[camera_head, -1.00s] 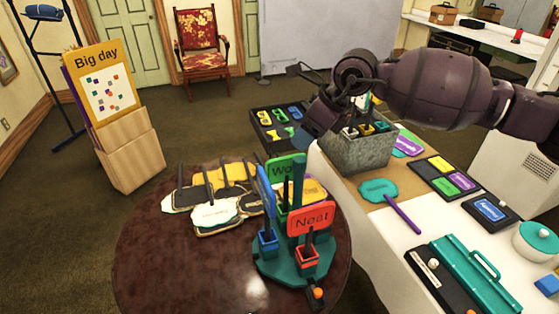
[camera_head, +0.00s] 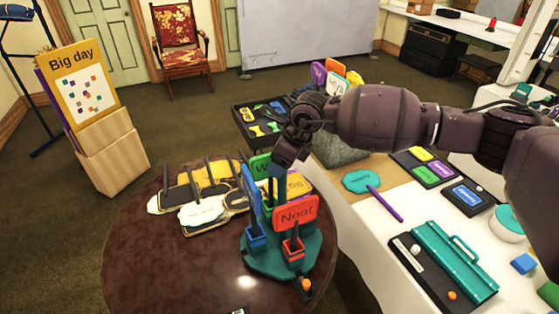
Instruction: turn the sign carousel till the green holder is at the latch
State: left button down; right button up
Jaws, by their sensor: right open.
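The sign carousel (camera_head: 272,264) is a teal disc on the round brown table. Its red holder (camera_head: 293,250), with the red "Neat" sign (camera_head: 296,213), is at the front beside the latch, which has an orange knob (camera_head: 306,284). The blue holder (camera_head: 257,240) with a blue sign is at front left. A green sign (camera_head: 260,168) stands at the back; its holder is hidden. A yellow sign (camera_head: 299,185) is partly covered at the back right. My right gripper (camera_head: 283,163) is open above the carousel's back, close to the green sign; contact is unclear. My left gripper is not in view.
Several dark-and-white signs (camera_head: 205,212) lie left of the carousel on the table (camera_head: 150,262).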

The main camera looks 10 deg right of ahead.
jog(key=shift+w+a+f, duration=0.1)
jog(key=shift+f, duration=0.25)
grip_shut()
dwell(0.4)
